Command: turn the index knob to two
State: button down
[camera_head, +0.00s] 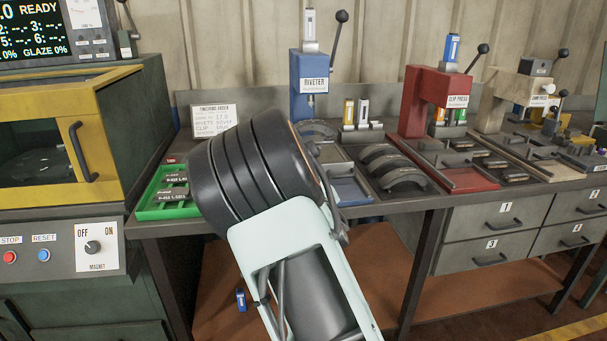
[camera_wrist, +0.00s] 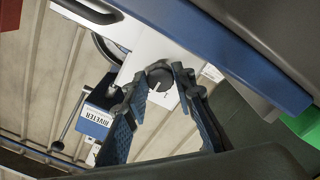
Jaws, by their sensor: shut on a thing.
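A dark round index knob (camera_wrist: 159,73) sits on a white panel (camera_wrist: 128,72) in the upper middle of the wrist view. A short pale pointer line shows on its face. My gripper (camera_wrist: 162,79) has its two dark fingers on either side of the knob, tips against its rim, and is shut on it. In the head view my arm covers the knob and my fingers.
The blue riveter (camera_head: 310,88) with its lever stands just behind my arm. A green tray (camera_head: 150,208) lies left of it, and a dark rack of brake shoes (camera_head: 392,165) lies right. The red clip press (camera_head: 418,110) stands further right. A yellow-framed oven (camera_head: 95,130) is at the left.

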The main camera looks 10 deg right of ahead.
jog(key=c, duration=1.6)
grip_release()
jog(key=s, duration=1.2)
